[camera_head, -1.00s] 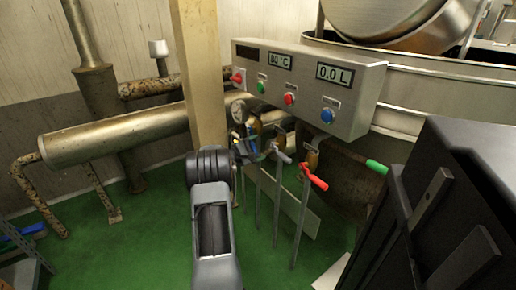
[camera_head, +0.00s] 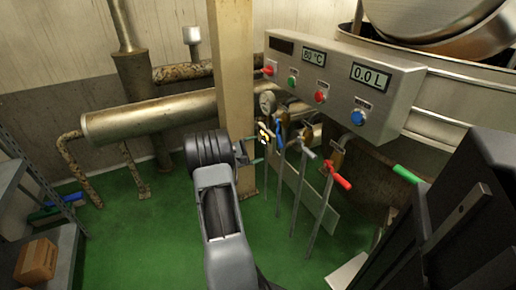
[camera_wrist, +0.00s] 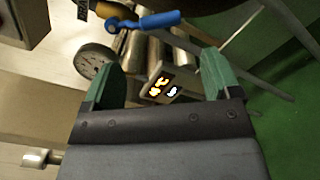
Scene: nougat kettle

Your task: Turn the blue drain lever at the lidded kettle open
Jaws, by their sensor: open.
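The blue drain lever (camera_head: 280,131) is on a valve below the control box, just right of the beige post. In the wrist view the blue lever (camera_wrist: 146,22) lies across the top, beyond the fingertips and not between them. My gripper (camera_head: 256,151) is left of the lever and apart from it. In the wrist view my gripper (camera_wrist: 160,78) has its two green fingers wide apart with nothing held.
The beige post (camera_head: 233,80) stands close behind my gripper. A grey-handled lever (camera_head: 304,150), a red lever (camera_head: 338,179) and a green handle (camera_head: 407,174) are to the right. The control box (camera_head: 340,85) overhangs the levers. A round gauge (camera_wrist: 95,61) is near the blue lever.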

